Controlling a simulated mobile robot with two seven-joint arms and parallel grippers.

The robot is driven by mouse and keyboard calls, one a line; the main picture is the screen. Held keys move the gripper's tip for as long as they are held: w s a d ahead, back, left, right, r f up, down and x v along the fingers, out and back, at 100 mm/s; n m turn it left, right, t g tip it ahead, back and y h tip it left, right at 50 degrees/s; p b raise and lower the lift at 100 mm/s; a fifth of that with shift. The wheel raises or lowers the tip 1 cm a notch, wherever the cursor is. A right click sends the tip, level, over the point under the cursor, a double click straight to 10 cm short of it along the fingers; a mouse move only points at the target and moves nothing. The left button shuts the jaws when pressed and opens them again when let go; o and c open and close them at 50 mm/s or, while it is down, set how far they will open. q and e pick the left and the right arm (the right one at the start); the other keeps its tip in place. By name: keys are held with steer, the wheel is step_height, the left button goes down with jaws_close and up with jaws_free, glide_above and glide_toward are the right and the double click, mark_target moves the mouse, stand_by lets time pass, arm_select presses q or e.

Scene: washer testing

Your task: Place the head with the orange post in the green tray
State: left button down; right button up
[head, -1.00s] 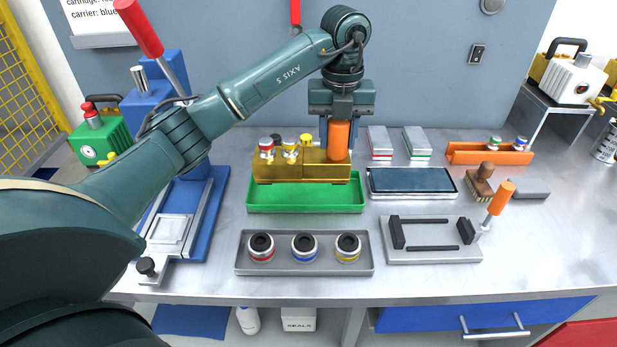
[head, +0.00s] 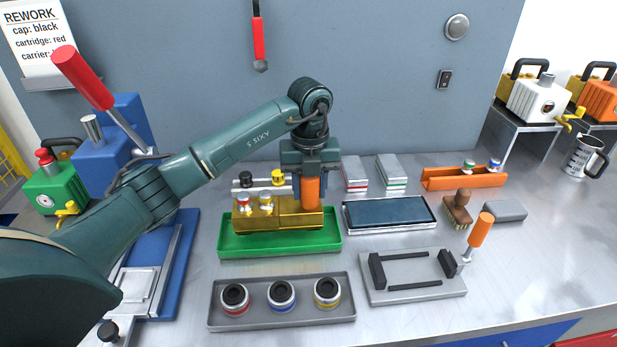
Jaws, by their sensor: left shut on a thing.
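The head is a brass-coloured block (head: 292,212) with an orange post (head: 311,193) at its right end and a red-marked and a yellow-marked fitting on its left part. My left gripper (head: 311,177) points down and is shut on the orange post from above. The green tray (head: 280,249) lies on the bench under the block. The block sits within the tray's outline, toward its back, and hides the tray's rear part. I cannot tell whether it touches the tray floor. My right gripper is not in view.
A grey tray (head: 283,317) with several round cartridges lies in front. A dark-topped plate (head: 389,214) and a grey fixture (head: 415,288) with an orange handle are to the right. A blue press (head: 110,150) is at left.

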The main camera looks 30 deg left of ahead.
mark_target(309, 200)
arm_select(q)
step_height(309, 200, down, 3)
steer(key=shift+r, duration=0.1)
steer(key=shift+f, duration=0.2)
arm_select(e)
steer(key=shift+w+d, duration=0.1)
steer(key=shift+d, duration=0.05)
arm_select(q)
steer(key=c, duration=1.4)
jaws_free()
steer(key=shift+f, duration=0.25)
steer(key=o, duration=0.5)
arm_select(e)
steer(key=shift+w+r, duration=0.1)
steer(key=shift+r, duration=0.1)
arm_select(q)
steer(key=shift+r, duration=0.15)
step_height(309, 200, up, 12)
steer(key=shift+r+b, duration=0.1)
steer(key=shift+b, duration=0.35)
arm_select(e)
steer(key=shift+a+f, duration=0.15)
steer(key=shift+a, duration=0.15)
